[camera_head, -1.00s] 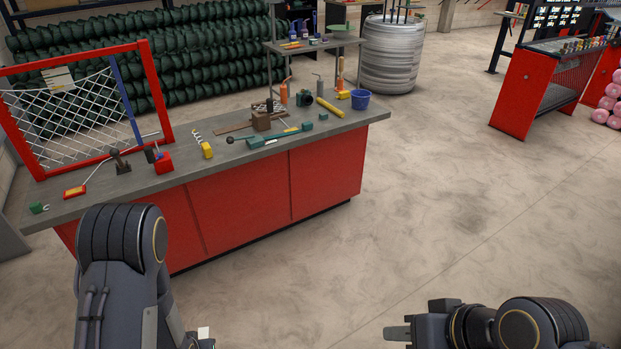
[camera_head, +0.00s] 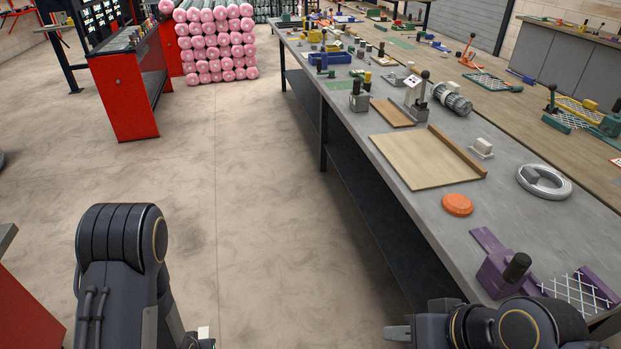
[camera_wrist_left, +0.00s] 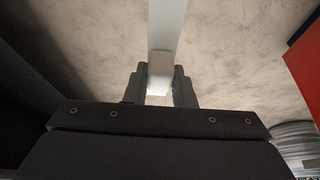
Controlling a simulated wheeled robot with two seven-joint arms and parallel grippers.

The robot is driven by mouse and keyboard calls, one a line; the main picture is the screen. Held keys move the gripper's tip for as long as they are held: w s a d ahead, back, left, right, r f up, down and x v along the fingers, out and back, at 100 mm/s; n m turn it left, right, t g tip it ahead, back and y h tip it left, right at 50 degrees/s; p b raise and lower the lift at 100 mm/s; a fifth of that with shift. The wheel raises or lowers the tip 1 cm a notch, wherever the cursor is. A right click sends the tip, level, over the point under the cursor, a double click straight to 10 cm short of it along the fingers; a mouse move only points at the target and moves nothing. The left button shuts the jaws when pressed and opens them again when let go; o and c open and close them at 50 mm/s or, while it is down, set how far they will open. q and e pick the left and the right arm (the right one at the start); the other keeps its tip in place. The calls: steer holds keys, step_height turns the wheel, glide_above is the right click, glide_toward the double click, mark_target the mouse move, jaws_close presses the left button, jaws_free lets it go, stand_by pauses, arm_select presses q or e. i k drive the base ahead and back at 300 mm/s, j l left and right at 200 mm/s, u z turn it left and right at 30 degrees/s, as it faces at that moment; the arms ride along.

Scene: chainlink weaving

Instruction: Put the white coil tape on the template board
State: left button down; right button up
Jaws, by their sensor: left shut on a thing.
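The white coil tape (camera_wrist_left: 166,30) is a pale flat strip in the left wrist view, running up out of the frame from between my left gripper's fingers. My left gripper (camera_wrist_left: 159,84) is shut on its end, over bare floor. In the head view only a small white bit (camera_head: 204,332) shows beside my left arm; the fingers are hidden. The template board (camera_head: 425,158) looks to be the light wooden board with a raised strip, lying on the long grey bench at right. My right gripper (camera_head: 398,333) is low beside the near bench edge, its finger gap unclear.
An orange disc (camera_head: 457,205), a purple tool (camera_head: 510,268), a silver ring (camera_head: 544,181) and a small white block (camera_head: 482,147) lie around the board. A lever tool (camera_head: 417,95) stands behind it. Open floor (camera_head: 245,170) lies left of the bench.

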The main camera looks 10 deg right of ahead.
mark_target(421, 154)
steer(key=i+j+z, duration=0.25)
steer(key=z, duration=0.2)
steer(key=i+j+z, duration=0.2)
steer(key=z, duration=0.3)
steer(key=i+j+z, duration=0.15)
steer(key=j+z, duration=1.25)
